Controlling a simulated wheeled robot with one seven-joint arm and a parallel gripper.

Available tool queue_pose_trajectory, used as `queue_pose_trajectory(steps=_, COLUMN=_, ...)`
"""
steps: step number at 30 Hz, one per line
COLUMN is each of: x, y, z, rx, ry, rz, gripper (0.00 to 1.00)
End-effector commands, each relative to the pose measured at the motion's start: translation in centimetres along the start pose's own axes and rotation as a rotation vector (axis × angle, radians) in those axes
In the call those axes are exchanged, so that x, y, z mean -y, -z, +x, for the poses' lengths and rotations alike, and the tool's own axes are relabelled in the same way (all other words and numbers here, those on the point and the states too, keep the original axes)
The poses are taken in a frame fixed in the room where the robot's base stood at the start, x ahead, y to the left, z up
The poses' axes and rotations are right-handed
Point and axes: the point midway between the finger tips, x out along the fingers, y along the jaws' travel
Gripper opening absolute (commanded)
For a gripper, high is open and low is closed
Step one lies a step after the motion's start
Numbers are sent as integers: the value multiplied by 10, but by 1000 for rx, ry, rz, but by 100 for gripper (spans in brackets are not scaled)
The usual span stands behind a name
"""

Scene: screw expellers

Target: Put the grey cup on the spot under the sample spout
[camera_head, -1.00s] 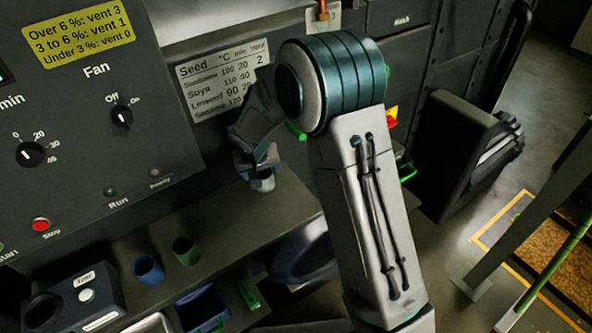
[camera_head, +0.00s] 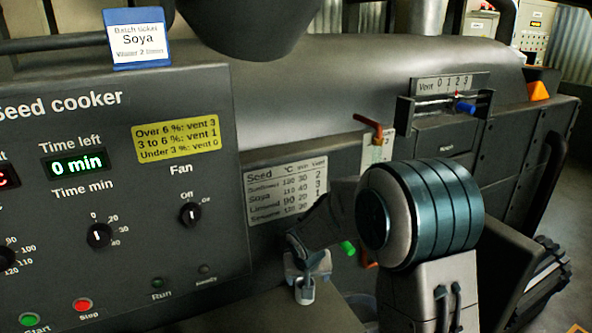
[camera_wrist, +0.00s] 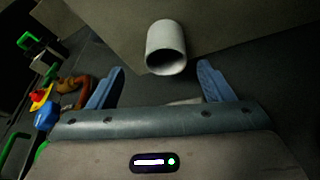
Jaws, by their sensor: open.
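The grey cup (camera_head: 304,290) stands on the ledge at the front of the machine, low in the head view. In the wrist view the grey cup (camera_wrist: 166,42) shows as a pale cylinder, its open end towards the camera. My gripper (camera_head: 306,264) is at the cup's upper part in the head view. In the wrist view my gripper (camera_wrist: 160,84) is open, its blue fingers spread to either side, with the cup just beyond and between them. I cannot tell whether a finger touches it. I cannot make out the sample spout or its spot with certainty.
The seed cooker panel (camera_head: 100,190) with knobs and buttons fills the left. A red-handled lever (camera_head: 372,126) and a green part (camera_head: 347,248) are close to my arm. A seed chart (camera_head: 287,190) is behind it. A vent slider (camera_head: 464,107) is at upper right.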

Motion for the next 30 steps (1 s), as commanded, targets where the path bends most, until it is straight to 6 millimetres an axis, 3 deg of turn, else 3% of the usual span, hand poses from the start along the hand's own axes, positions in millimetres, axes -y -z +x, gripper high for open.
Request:
queue_pose_trajectory(steps=5, x=-43, y=-18, z=-55, rx=3, ry=-31, rz=16, gripper=73)
queue_pose_trajectory(steps=9, x=-84, y=-49, z=-97, rx=21, ry=-42, rz=40, gripper=73)
queue_pose_trajectory(steps=12, x=-102, y=-73, z=-124, rx=36, ry=-45, rz=53, gripper=73)
queue_pose_trajectory(steps=21, x=-106, y=-154, z=-191, rx=82, ry=-24, rz=62, gripper=73)
queue_pose_trajectory(steps=27, x=-110, y=-196, z=-210, rx=98, ry=25, rz=65, gripper=73)
queue_pose_trajectory(steps=30, x=-110, y=-207, z=-214, rx=102, ry=40, rz=64, gripper=73)
